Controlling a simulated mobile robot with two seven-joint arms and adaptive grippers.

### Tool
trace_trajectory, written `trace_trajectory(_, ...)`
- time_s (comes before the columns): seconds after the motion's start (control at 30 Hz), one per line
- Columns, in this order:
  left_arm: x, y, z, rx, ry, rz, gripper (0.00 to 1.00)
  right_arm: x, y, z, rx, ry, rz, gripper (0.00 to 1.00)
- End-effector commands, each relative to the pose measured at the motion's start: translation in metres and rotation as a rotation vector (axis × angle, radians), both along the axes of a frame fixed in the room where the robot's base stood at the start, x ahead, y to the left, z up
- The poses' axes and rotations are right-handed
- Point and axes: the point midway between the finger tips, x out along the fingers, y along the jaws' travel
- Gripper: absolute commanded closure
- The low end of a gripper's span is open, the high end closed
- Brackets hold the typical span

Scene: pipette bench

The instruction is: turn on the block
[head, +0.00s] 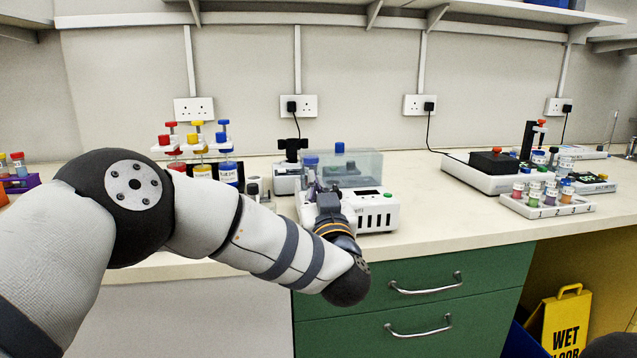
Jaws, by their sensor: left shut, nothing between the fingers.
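A white bench device with a clear cover (360,165) stands near the middle of the counter. Its front has a small dark display, a green button (387,194) and dark slots. I cannot read its label well enough to tell if it is the block. My left gripper (313,178) is shut and empty at the device's left end, hiding part of its front; I cannot tell if it touches. Another white device with a black block on top (491,162) stands to the right and has a red button. My right gripper is not in view.
Racks with red, yellow and blue topped bottles (202,171) stand left of the middle device. A white tray of small capped vials (547,206) sits at the right front. Bare counter (430,213) lies between the two devices. A yellow wet floor sign (566,325) stands below.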

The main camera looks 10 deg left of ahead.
Motion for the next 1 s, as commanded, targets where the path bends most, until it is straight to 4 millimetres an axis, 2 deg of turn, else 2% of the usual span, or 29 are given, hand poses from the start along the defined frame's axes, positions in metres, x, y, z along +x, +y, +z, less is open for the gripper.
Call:
trace_trajectory(0.13, -0.002, -0.001, -0.01, 0.0, -0.001, 0.0, 1.0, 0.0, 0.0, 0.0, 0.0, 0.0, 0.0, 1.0)
trace_trajectory(0.47, -0.002, -0.001, -0.012, 0.001, -0.004, 0.0, 1.0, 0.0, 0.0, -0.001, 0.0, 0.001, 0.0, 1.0)
trace_trajectory(0.63, 0.0, -0.001, -0.038, 0.051, -0.133, -0.001, 1.0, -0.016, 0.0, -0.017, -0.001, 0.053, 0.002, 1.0)
trace_trajectory(0.7, -0.001, 0.0, -0.029, 0.048, -0.14, 0.0, 1.0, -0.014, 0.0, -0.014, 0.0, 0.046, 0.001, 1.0)
trace_trajectory(0.87, -0.002, 0.0, -0.028, 0.047, -0.137, 0.0, 1.0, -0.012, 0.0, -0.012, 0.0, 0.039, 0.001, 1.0)
trace_trajectory(0.97, -0.001, 0.004, -0.015, 0.047, -0.144, 0.0, 1.0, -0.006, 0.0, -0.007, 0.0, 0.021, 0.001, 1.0)
trace_trajectory(1.0, -0.002, 0.007, -0.004, 0.046, -0.149, 0.001, 1.0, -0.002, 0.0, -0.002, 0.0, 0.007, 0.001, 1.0)
